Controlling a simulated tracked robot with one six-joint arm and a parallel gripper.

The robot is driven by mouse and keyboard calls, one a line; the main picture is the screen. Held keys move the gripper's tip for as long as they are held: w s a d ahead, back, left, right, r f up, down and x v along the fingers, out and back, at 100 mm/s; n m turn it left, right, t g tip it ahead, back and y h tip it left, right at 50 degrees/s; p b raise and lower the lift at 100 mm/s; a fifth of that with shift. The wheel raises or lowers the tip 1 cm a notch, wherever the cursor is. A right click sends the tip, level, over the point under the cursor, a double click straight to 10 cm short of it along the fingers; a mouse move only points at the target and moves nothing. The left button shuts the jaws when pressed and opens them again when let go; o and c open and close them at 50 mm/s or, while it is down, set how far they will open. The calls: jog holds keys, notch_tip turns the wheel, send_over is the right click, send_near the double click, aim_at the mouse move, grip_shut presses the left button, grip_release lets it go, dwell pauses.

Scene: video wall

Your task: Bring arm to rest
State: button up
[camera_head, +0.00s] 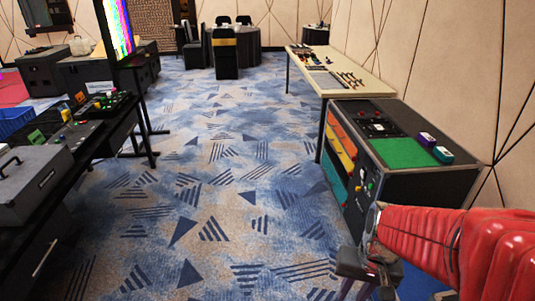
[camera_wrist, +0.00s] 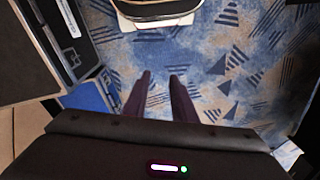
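My arm with its red ribbed sleeve reaches in from the right edge of the head view, low beside the black cabinet. My gripper (camera_wrist: 160,77) shows in the wrist view as two dark fingers with a clear gap between them. Patterned carpet shows through the gap, and nothing is held. In the head view the gripper is at the bottom right, partly cut off by the frame edge, so its fingertips are hard to make out there.
A black cabinet (camera_head: 425,188) with a green top panel (camera_head: 403,153) stands close to my arm. A cream table (camera_head: 345,72) is behind it. A desk with control panels (camera_head: 75,135) and a grey case (camera_head: 30,182) line the left. The carpeted middle (camera_head: 225,165) is clear.

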jog(key=s+a+r+n+t, duration=0.1)
jog(key=s+a+r+t, duration=0.1)
jog(key=r, duration=0.5)
jog(key=s+a+r+n+t, duration=0.2)
jog(key=r+t, duration=0.1)
jog(key=r, duration=0.5)
jog(key=shift+s+r+h, duration=0.2)
jog(key=shift+r+h, duration=0.1)
jog(key=shift+h, duration=0.1)
